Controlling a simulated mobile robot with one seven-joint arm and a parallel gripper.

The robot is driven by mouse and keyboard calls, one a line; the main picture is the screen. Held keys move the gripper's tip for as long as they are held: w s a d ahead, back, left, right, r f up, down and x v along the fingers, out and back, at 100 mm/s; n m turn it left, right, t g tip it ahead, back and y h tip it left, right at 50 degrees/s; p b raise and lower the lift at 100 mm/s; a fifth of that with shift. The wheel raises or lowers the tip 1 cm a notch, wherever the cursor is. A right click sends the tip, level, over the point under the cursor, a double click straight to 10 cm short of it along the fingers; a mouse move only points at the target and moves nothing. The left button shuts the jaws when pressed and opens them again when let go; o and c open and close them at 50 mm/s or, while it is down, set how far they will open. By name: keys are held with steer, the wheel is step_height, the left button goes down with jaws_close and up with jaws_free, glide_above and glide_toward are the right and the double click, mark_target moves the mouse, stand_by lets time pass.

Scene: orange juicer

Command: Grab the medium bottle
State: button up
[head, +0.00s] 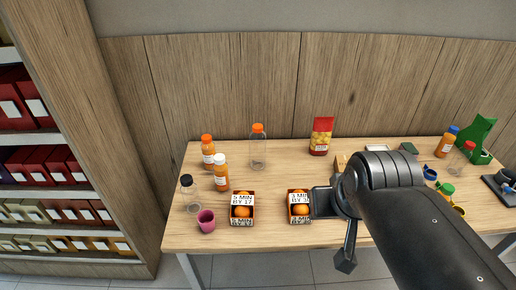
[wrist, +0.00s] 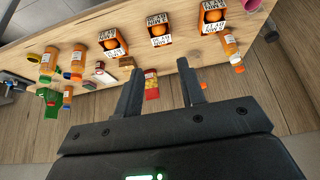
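Several bottles of different sizes stand upright on the table; none is marked as medium. At the left are an orange-capped juice bottle (head: 208,154), a white-capped juice bottle (head: 221,174) and a clear black-capped bottle (head: 190,194). A taller clear orange-capped bottle (head: 258,150) stands behind them. At the right are a blue-capped juice bottle (head: 446,144) and a clear red-capped bottle (head: 462,160). My gripper (wrist: 162,90) is open and empty, apart from every bottle. In the wrist view, an orange-capped juice bottle (wrist: 230,44) is beyond the right finger.
Shelves (head: 45,150) stand left. My arm hides the table's right front.

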steer(key=shift+o, duration=0.5)
steer(key=o, duration=1)
steer(key=n+t+y, duration=0.2)
steer(key=t, duration=0.7)
glide_above(259, 147)
steer(key=s+d, duration=0.4)
steer(key=s, duration=0.4)
step_height(259, 147, down, 14)
steer(key=a+f+t, duration=0.1)
steer(key=f, duration=0.2)
steer(key=w+a+f+t, duration=0.1)
steer(key=f, duration=0.2)
steer(key=w+a+f+t+y, duration=0.1)
steer(key=f, duration=0.3)
steer(key=shift+w, duration=0.2)
steer(key=w, duration=0.3)
steer(key=w+a, duration=0.1)
steer(key=w, duration=0.1)
steer(key=shift+w+a+r, duration=0.1)
steer(key=shift+w+a, duration=0.1)
steer(key=shift+w, duration=1.2)
steer(key=shift+w+a+r, duration=0.1)
steer(key=shift+w+a, duration=0.05)
steer(key=shift+w, duration=1.25)
